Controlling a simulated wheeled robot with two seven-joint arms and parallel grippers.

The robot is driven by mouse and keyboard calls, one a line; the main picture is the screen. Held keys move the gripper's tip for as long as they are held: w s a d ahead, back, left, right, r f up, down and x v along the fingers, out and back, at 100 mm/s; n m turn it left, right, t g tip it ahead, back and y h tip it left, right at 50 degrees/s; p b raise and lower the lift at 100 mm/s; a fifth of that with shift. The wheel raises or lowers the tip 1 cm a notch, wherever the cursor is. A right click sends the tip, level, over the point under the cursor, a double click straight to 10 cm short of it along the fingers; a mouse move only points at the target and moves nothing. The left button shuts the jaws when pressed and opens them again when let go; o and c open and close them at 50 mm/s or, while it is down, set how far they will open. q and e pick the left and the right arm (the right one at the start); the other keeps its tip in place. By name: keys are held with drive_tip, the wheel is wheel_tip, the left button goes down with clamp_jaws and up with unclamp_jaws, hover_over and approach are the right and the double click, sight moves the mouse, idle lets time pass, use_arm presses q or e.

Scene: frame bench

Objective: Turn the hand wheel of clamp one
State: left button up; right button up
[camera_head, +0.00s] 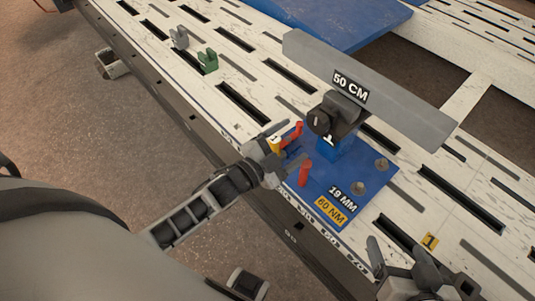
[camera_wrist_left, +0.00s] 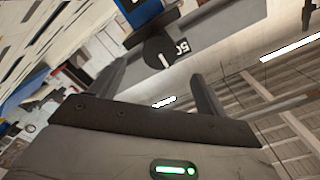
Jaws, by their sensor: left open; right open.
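A round black hand wheel (camera_head: 319,122) with a white mark faces left on a dark clamp body (camera_head: 343,106). The clamp stands on a blue post (camera_head: 331,148) and holds a grey bar marked 50 CM (camera_head: 405,93). My left gripper (camera_head: 282,158) is open and empty, below and left of the hand wheel. In the left wrist view the hand wheel (camera_wrist_left: 160,52) shows beyond and between the open fingers (camera_wrist_left: 158,72), apart from them. My right gripper (camera_head: 400,256) is open and empty at the bottom right, over the bench edge.
Red handles (camera_head: 305,174) stand on the blue plate (camera_head: 325,185), close to my left gripper. Metal bolts (camera_head: 358,188) and the labels 18 MM and 60 NM are also there. A green block (camera_head: 208,62) and a grey block (camera_head: 180,38) stand on the slotted bench (camera_head: 235,75) at upper left.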

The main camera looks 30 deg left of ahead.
use_arm(q)
drive_tip(key=v, duration=0.7)
drive_tip(key=shift+s, duration=0.2)
use_arm(e)
drive_tip(key=shift+s+d+r+t, duration=0.1)
drive_tip(key=shift+d+r+t, duration=0.05)
drive_tip(key=shift+r, duration=0.3)
drive_tip(key=shift+d+r+t, duration=0.1)
drive_tip(key=shift+r+t, duration=0.05)
drive_tip(key=shift+r, duration=0.25)
use_arm(q)
drive_tip(key=s+d+r+n+g+y+p, duration=0.3)
drive_tip(key=s+r+n+g+p, duration=0.3)
drive_tip(key=n+p, duration=0.5)
drive_tip(key=s+d+r, duration=0.1)
drive_tip(key=s+r, duration=0.1)
drive_tip(key=s, duration=0.1)
drive_tip(key=shift+r, duration=0.35)
use_arm(e)
drive_tip(key=shift+g+h, duration=0.5)
drive_tip(key=shift+g, duration=0.1)
drive_tip(key=r, duration=0.4)
drive_tip(key=shift+s+d+r, duration=0.2)
drive_tip(key=shift+d+r, duration=0.05)
drive_tip(key=shift+d, duration=0.15)
use_arm(q)
drive_tip(key=shift+d, duration=0.15)
